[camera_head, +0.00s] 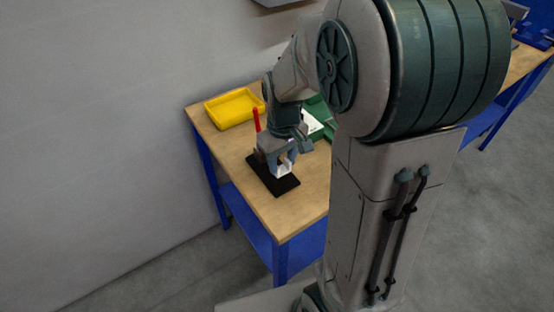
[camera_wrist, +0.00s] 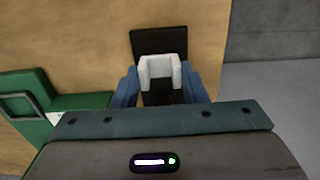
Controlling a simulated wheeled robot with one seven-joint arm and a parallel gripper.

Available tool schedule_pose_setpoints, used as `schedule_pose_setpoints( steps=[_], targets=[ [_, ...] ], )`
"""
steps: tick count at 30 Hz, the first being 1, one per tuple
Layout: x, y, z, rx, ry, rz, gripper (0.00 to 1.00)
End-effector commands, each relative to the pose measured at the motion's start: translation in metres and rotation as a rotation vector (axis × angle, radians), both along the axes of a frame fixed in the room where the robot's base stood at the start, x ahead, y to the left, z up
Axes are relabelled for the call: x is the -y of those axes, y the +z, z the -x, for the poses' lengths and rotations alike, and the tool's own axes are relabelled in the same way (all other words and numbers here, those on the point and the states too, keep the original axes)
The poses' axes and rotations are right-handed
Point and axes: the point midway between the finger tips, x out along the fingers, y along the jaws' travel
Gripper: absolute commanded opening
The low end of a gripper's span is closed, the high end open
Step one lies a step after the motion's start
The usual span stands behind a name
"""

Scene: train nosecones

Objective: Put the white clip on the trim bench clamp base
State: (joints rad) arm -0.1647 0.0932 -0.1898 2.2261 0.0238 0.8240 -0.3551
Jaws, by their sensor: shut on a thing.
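The white clip (camera_wrist: 160,68) is a U-shaped piece between my fingers in the wrist view. My gripper (camera_wrist: 160,88) is shut on it, with one blue-grey finger on each side. In the head view the white clip (camera_head: 283,169) shows below my gripper (camera_head: 281,160), over a flat black base plate (camera_head: 284,187) with a red upright handle (camera_head: 256,119). The black base (camera_wrist: 158,40) lies under and beyond the clip in the wrist view. I cannot tell whether the clip touches it. My gripper hides part of the base.
A yellow tray (camera_head: 234,108) stands at the back left of the wooden bench (camera_head: 222,141). A green container (camera_head: 322,118) is behind my arm, and green also shows at the left in the wrist view (camera_wrist: 28,92). The bench's near right part is bare.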

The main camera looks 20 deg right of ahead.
Motion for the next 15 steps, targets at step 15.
schedule_pose_setpoints(
  steps=[15],
  targets=[
    [-0.006, -0.035, -0.017, -0.002, -0.001, 0.001, 0.14]
  ],
)
